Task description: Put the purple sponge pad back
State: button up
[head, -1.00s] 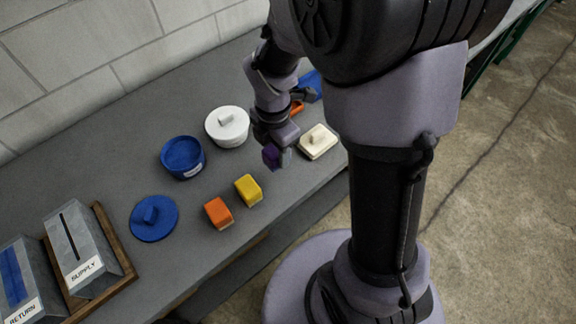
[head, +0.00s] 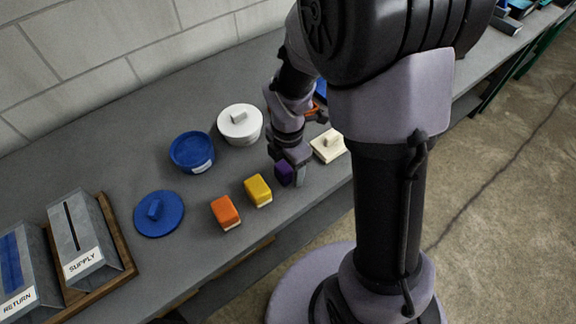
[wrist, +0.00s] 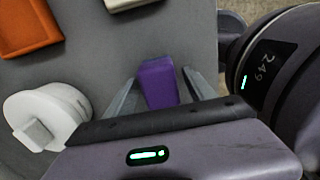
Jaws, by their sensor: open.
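The purple sponge pad (head: 284,172) is at the bench top, just right of the yellow sponge pad (head: 258,190) and the orange sponge pad (head: 226,212), roughly in line with them. My gripper (head: 293,174) is over it, pointing down. In the wrist view the purple pad (wrist: 158,82) sits between the two spread fingers (wrist: 160,94), with a gap visible on each side. The jaws are open. The pad's lower part is partly hidden, but it appears to rest on the bench.
A white lidded pot (head: 240,124), a blue pot (head: 192,152) and a blue lid (head: 158,213) stand to the left. A cream lidded box (head: 329,146) is close on the right. SUPPLY (head: 84,240) and RETURN (head: 18,272) boxes stand far left. The bench's front edge is near.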

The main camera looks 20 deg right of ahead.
notch_tip(320, 180, up, 12)
jog(key=p, duration=0.5)
notch_tip(320, 180, up, 5)
jog(key=m+t, duration=0.1)
jog(key=m, duration=0.4)
send_over(287, 170)
jog(key=s+a+r+m+t+y, duration=0.1)
jog(key=s+r+m, duration=0.4)
jog(key=m, duration=0.5)
jog(key=s+a+r+m+t+y, duration=0.1)
jog(key=s+r+m, duration=0.4)
jog(key=m, duration=0.6)
jog(key=s+a+t, duration=0.1)
jog(key=t, duration=0.1)
jog(key=shift+s+r+t, duration=0.15)
jog(key=shift+r+t, duration=0.2)
jog(key=shift+t, duration=0.05)
